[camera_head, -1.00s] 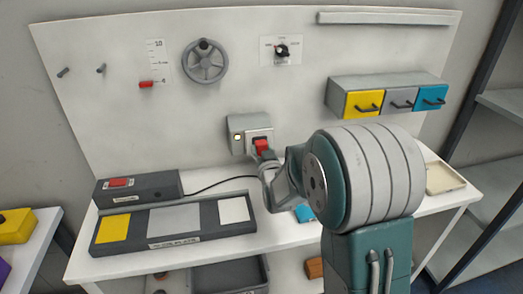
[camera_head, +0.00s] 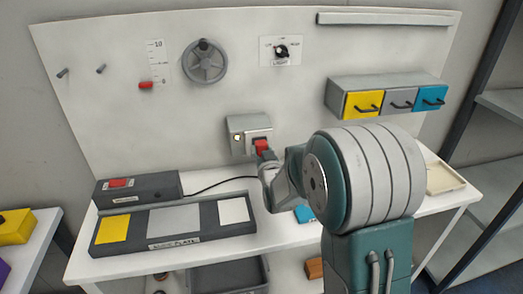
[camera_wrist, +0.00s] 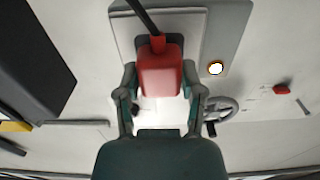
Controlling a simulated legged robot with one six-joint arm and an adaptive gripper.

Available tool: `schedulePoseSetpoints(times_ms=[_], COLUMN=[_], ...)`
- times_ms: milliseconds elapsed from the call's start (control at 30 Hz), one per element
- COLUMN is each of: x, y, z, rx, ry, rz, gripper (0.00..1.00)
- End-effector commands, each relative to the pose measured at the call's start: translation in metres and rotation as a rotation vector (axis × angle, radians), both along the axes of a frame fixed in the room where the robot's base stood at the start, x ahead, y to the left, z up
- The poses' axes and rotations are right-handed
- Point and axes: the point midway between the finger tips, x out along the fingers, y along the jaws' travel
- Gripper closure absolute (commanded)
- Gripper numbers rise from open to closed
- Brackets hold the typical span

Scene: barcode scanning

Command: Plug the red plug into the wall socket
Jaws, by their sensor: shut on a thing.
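The red plug (camera_head: 261,146) is at the front of the wall socket (camera_head: 236,124), a grey box on the upright panel. My gripper (camera_head: 266,156) is shut on the plug. In the wrist view the plug (camera_wrist: 160,75) sits between the two fingers of my gripper (camera_wrist: 160,82), with its dark cable running up from it. The plug lies against or very near the pale socket face (camera_wrist: 185,22); its prongs and the contact are hidden, so I cannot tell how deep it sits. A small round light (camera_wrist: 215,68) on the socket box looks bright white.
A dark box with a red switch (camera_head: 118,183) and a plate with yellow, grey and white pads (camera_head: 175,222) stand at the left of the white table (camera_head: 225,260). A handwheel (camera_head: 205,62) and a knob (camera_head: 282,52) are above the socket. Drawers (camera_head: 398,101) are at upper right.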

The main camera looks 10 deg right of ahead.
Motion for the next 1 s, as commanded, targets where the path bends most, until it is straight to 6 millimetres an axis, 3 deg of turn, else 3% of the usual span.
schedulePoseSetpoints(times_ms=[967, 1000], x=[0.011, 0.011], y=[0.0, 0.0], z=[0.0, 0.0], rx=[0.0, 0.0], ry=[-0.001, -0.001], rz=[0.0, 0.0], gripper=[0.92, 0.36])
